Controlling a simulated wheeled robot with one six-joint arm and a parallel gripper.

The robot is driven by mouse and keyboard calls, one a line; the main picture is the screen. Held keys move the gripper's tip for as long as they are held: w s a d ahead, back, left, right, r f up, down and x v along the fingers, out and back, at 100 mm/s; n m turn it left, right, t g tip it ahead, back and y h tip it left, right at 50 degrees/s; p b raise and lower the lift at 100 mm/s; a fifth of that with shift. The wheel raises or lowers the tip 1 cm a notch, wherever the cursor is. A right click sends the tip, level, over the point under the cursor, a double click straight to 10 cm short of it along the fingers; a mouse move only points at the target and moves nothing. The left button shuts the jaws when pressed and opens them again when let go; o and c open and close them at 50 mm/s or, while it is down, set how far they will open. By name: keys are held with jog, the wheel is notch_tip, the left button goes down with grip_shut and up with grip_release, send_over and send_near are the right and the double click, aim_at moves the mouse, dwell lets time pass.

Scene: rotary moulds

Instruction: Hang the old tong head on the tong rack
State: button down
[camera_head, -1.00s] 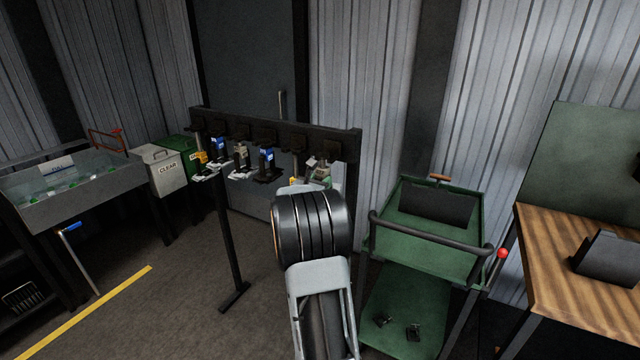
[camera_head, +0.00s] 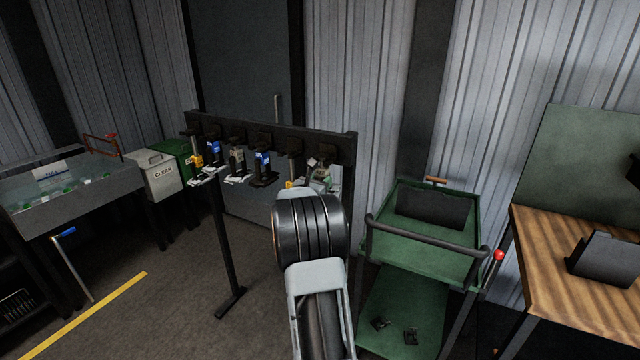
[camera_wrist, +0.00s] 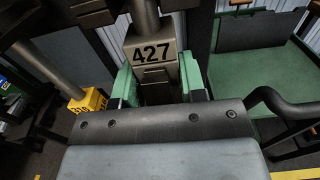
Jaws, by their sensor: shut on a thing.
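The tong rack (camera_head: 225,124) is a dark bar on legs with a row of hooks and several tong heads hanging from it, among them a yellow one (camera_head: 195,160) and a blue-marked one (camera_head: 262,160). My gripper (camera_wrist: 160,88), with green fingers, is shut on a grey tong head marked 427 (camera_wrist: 150,50). In the head view my gripper (camera_head: 320,178) is in front of the rack's right end, partly hidden by my arm. A post rises from the held head; I cannot tell whether it touches a hook. A yellow-tagged head (camera_wrist: 88,101) hangs close on the left.
A green cart (camera_head: 425,245) with a dark handle stands right of the rack; small dark parts lie on its lower shelf. A wooden bench (camera_head: 540,245) is at far right. A CLEAR bin (camera_head: 155,172) and water tank (camera_head: 70,200) stand left.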

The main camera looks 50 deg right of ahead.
jog(key=shift+w+d+r, duration=0.1)
jog(key=shift+w+d, duration=0.05)
jog(key=shift+d, duration=0.5)
jog(key=shift+f+b, duration=0.4)
jog(key=shift+b, duration=0.25)
dwell(0.5)
jog(key=c, duration=0.8)
grip_release()
jog(key=shift+c, duration=0.2)
jog(key=shift+o, duration=1.2)
jog(key=shift+f, duration=0.15)
jog(key=shift+a, duration=0.1)
jog(key=b+v, duration=0.2)
jog(key=v, duration=1.1)
jog(key=shift+a, duration=0.35)
